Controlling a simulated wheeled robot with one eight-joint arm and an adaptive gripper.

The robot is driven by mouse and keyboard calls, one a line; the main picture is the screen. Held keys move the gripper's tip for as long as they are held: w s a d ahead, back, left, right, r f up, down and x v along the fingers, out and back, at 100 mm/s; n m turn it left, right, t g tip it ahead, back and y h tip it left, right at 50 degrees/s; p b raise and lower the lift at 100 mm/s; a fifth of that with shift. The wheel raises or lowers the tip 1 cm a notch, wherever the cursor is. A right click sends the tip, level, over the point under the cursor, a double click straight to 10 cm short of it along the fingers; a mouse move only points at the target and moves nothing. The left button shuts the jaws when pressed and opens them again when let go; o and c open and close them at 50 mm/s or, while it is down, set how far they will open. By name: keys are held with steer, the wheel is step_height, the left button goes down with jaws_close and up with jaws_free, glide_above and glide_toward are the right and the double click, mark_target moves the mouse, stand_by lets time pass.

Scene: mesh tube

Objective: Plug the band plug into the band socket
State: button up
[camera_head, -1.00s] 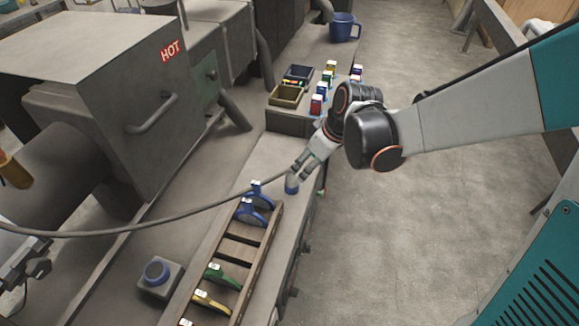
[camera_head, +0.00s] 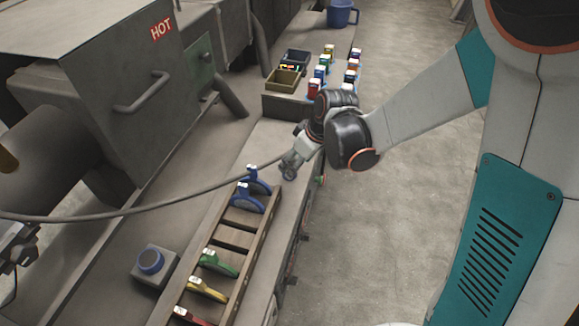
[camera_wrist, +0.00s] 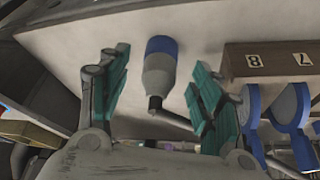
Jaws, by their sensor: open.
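The band plug (camera_wrist: 160,72) is a grey tapered body with a blue band at its far end; a dark cable leaves its near end. In the wrist view it lies between the teal fingers of my gripper (camera_wrist: 158,85), with a gap on both sides. My gripper (camera_head: 291,168) is open in the head view, low over the bench beside the rack, and mostly hides the plug. The likely band socket (camera_head: 150,261) is a blue ring on a small grey box at the lower left, left of the rack.
A wooden rack (camera_head: 262,232) holds blue, green, yellow and red clips. The cable (camera_head: 120,211) runs left across the rack's far end. Colored blocks (camera_head: 314,88) and two bins (camera_head: 283,81) stand behind my gripper. A machine marked HOT (camera_head: 120,60) stands left.

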steer(key=b+x, duration=0.2)
steer(key=x, duration=0.3)
steer(key=shift+a, duration=0.1)
steer(key=shift+r, duration=0.1)
steer(key=c, duration=1.1)
